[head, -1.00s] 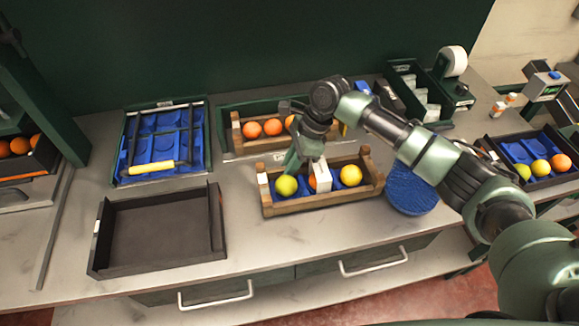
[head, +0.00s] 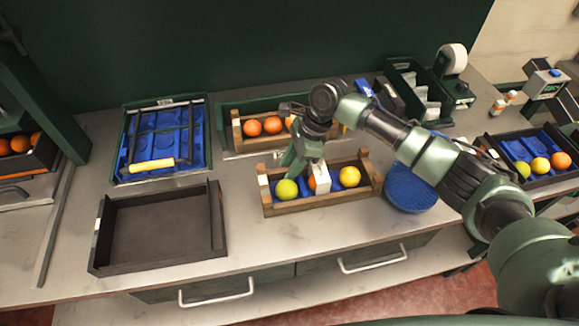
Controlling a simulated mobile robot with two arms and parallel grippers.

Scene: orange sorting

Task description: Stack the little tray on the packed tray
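A small wooden tray (head: 322,205) stands on the counter with a blue liner, yellow-green fruits (head: 286,189) at each end and an orange (head: 311,184) between them. My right gripper (head: 311,176) points down into its middle, at the orange. The fingers partly hide the orange, and I cannot tell whether they are closed on it. Behind it, another wooden tray (head: 237,132) holds oranges (head: 273,125) and sits in a green tray (head: 227,150); my arm hides its right part. I cannot tell which is the packed tray. My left gripper is not in view.
An empty dark tray (head: 214,250) is at front left. Behind it, a green tray with a blue insert (head: 196,128) holds a yellow-handled tool (head: 151,166). Another fruit tray (head: 570,180) is at far right.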

